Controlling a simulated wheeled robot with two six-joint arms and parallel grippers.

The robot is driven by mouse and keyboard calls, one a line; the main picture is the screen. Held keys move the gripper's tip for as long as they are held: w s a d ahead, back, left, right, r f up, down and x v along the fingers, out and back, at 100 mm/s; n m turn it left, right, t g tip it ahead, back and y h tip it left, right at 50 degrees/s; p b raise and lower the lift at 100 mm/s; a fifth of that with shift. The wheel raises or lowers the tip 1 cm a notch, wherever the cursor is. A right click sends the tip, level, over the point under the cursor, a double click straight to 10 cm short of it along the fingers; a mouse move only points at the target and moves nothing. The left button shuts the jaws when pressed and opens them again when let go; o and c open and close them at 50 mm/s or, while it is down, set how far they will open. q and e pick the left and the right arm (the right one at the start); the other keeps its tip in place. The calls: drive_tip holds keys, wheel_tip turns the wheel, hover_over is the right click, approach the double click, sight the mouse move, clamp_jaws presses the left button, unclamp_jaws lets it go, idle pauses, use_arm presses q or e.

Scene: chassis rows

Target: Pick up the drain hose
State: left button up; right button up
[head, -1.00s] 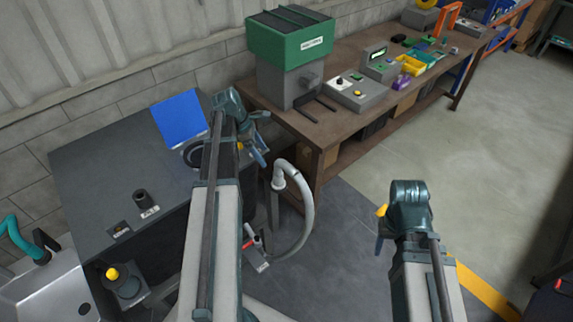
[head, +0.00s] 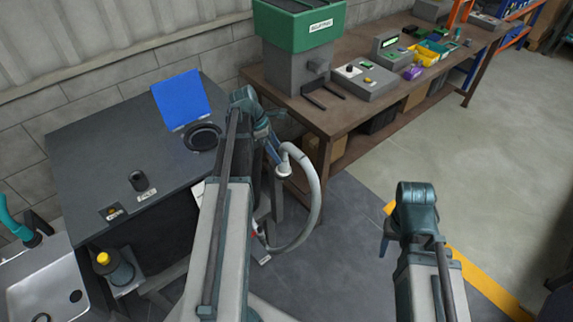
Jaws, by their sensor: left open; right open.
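The drain hose (head: 313,206) is a light grey curved tube with a hooked upper end. It hangs in a loop between the dark cabinet and the workbench, and its lower end goes down near a small white label at the floor. My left gripper (head: 272,150) is open and close to the hose's hooked top, just left of it; whether they touch cannot be told. My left arm hides part of the space beside the hose. My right gripper (head: 386,240) is open and empty over the floor, well to the right of the hose, and partly hidden by its own wrist.
The dark cabinet top (head: 90,165) on the left carries a blue panel (head: 181,99), a black ring (head: 203,137) and a small black cup (head: 139,181). A workbench (head: 345,112) with a green-topped machine (head: 300,30) stands behind. A sink (head: 45,290) is at lower left. Floor at right is clear.

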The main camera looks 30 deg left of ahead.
sight(285, 159)
use_arm(q)
drive_tip(key=shift+f, duration=0.1)
drive_tip(key=b+x, duration=0.4)
drive_tip(key=x, duration=0.1)
drive_tip(key=shift+w+d, duration=0.15)
drive_tip(key=shift+d, duration=0.25)
clamp_jaws()
